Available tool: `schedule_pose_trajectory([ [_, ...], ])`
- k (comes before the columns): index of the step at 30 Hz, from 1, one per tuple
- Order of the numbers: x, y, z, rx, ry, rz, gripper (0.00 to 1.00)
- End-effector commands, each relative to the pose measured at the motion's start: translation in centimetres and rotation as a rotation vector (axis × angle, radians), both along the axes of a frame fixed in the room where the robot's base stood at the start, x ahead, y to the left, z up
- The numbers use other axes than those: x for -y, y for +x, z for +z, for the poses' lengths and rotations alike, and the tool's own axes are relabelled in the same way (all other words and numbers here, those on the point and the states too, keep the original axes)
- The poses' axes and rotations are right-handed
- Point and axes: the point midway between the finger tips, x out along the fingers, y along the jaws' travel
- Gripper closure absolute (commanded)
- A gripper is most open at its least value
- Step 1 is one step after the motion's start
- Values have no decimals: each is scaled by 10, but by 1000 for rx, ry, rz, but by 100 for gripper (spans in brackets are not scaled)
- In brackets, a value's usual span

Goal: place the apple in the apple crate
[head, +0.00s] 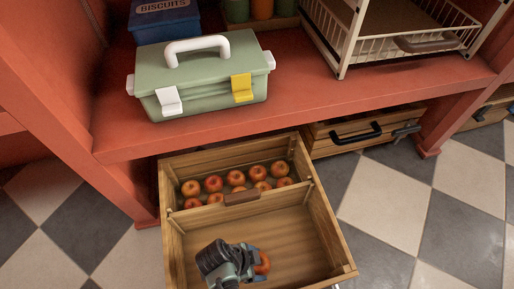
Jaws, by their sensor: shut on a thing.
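The wooden apple crate (326,226) stands on the floor, out in front of the red shelf. A divider with a brown handle (241,198) splits it. Several red-orange apples (237,178) lie in rows in the back compartment. The front compartment is otherwise bare. My gripper (256,260) is over the front compartment, shut on one apple (264,264), which is partly hidden by the fingers. I cannot tell whether this apple touches the crate floor.
A green toolbox (200,90) with a white handle sits on the red shelf (300,106) above the crate's back. A blue biscuit tin (163,19) and a white wire rack (410,40) stand behind. A closed wooden crate (350,139) is to the right. Checkered floor is free at right.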

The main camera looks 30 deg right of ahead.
Motion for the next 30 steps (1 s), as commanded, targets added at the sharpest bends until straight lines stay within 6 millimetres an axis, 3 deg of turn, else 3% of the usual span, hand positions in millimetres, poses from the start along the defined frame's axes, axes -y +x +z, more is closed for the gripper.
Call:
schedule_pose_trajectory([
  [1,0,0,-12,0,0,0,85],
  [5,0,0,-27,0,0,0,85],
  [17,0,1,-29,0,0,0,85],
  [18,0,0,-29,0,0,0,16],
  [21,0,0,-28,0,0,0,0],
  [30,0,0,-24,0,0,0,0],
])
